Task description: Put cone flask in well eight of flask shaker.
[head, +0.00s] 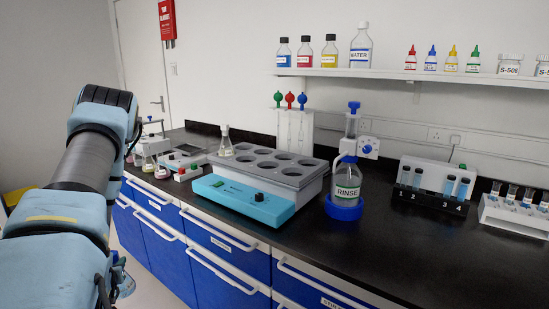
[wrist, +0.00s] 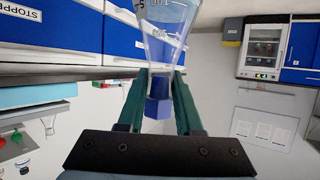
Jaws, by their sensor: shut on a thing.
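My gripper (wrist: 160,82) is shut on the neck of a clear cone flask (wrist: 164,42) with a blue stopper (wrist: 158,108), in the wrist view. In the head view my arm fills the left side and mostly hides the gripper; a small clear piece, perhaps the held flask (head: 127,286), shows low beside it, in front of the cabinets. The flask shaker (head: 238,197) stands on the black bench, a grey top with several round wells on a turquoise base. The gripper is away from the shaker.
Another stoppered flask (head: 226,142) stands at the shaker's back left corner. Small flasks and devices (head: 185,158) are left. Cuvette racks (head: 433,188) stand right, past clear bench.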

